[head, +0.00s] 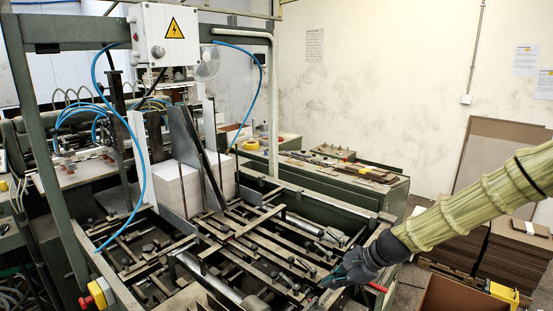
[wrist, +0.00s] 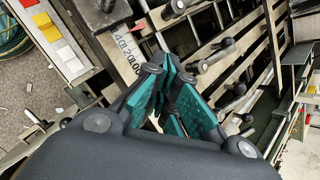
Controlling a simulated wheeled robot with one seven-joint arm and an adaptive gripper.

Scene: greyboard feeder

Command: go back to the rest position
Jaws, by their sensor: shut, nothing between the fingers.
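My gripper (head: 333,280) shows at the lower right of the head view, at the end of my sleeved arm, over the front right edge of the feeder frame. It is shut and empty. In the wrist view its teal fingers (wrist: 168,95) come together above the metal bars of the feeder bed (wrist: 235,85). I cannot tell from these views how far the fingertips are above the bars.
The greyboard stack (head: 178,188) stands upright in the feeder behind the slatted bed. A cardboard box (head: 455,296) and stacked brown boards (head: 515,262) are at the right. An emergency stop (head: 88,301) is at lower left.

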